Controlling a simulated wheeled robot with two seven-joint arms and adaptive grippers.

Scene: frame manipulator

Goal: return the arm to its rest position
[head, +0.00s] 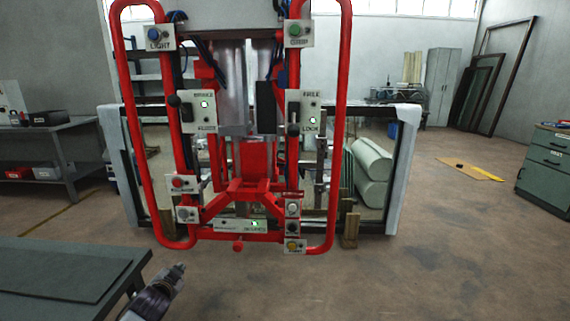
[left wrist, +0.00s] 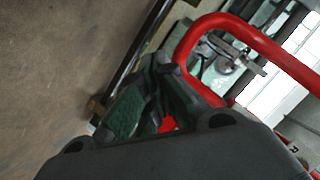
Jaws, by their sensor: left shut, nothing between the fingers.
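My left gripper (head: 177,272) is low in the head view, beside the corner of the dark table and below the red frame manipulator (head: 255,187). In the left wrist view its dark fingers (left wrist: 150,105) are together with nothing held. The red manipulator's tube (left wrist: 235,30) shows beyond them; the gripper appears apart from it. The manipulator has red tubular handles, labelled switch boxes and several lit green indicators. My right gripper is in neither view.
A dark table (head: 60,270) fills the lower left. A large framed window (head: 402,165) stands behind the manipulator. A workbench (head: 60,135) is at the left and a green drawer cabinet (head: 547,165) at the right. The floor at the lower right (head: 430,260) is clear.

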